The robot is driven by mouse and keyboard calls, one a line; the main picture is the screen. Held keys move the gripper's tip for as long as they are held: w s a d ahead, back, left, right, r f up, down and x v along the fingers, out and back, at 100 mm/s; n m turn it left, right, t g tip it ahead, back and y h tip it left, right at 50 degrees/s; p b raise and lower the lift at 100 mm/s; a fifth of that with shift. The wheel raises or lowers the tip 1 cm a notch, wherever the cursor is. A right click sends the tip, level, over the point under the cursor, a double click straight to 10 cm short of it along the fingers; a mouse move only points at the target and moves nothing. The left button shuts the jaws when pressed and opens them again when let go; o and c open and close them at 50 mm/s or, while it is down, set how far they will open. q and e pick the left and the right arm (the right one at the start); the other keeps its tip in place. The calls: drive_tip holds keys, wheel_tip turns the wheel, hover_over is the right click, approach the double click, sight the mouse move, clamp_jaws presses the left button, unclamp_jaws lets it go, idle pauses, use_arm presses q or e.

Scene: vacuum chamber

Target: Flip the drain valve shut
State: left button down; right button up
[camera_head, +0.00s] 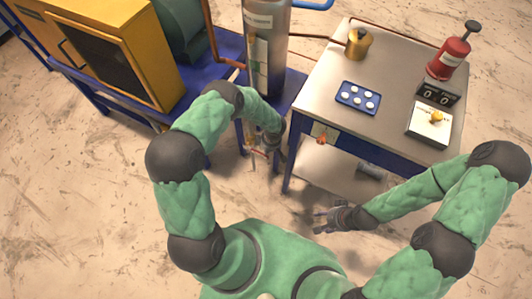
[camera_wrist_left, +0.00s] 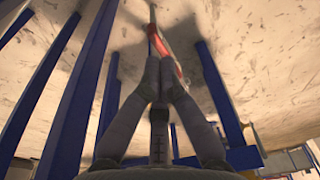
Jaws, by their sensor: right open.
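In the head view a small reddish part (camera_head: 257,152) shows below the tall metal cylinder (camera_head: 268,50), by my left gripper (camera_head: 262,154). In the left wrist view, my left gripper's (camera_wrist_left: 161,62) fingers come together at the tips, with nothing clearly between them. The tips overlap the handle in the picture; contact cannot be told. My right gripper (camera_head: 322,220) is open and empty, low in front of the metal table.
The metal-topped table (camera_head: 318,82) holds a blue tray (camera_head: 358,97) of white discs, a brass weight (camera_head: 357,43), a red pump-like item (camera_head: 448,58) and a gauge box (camera_head: 438,92). Blue legs (camera_wrist_left: 218,95) stand close around my left gripper. A yellow cabinet (camera_head: 130,45) stands left.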

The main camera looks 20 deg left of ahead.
use_arm(q)
wheel_tip(320, 180, up, 8)
drive_tip(key=d, duration=0.1)
drive_tip(key=shift+d, duration=0.15)
drive_tip(key=shift+s, duration=0.1)
idle(0.5)
drive_tip(key=s+d+r+m+h+p, duration=0.2)
drive_tip(key=s+d+m, duration=0.3)
drive_tip(key=s, duration=0.5)
drive_tip(key=s+d+r+m+h+p, duration=0.3)
drive_tip(key=s+d+m+p, duration=0.2)
drive_tip(key=s+m, duration=0.4)
drive_tip(key=shift+s+d+r+m+h, duration=0.15)
drive_tip(key=shift+s+d+m+h, duration=0.25)
drive_tip(key=shift+s, duration=0.45)
idle(0.9)
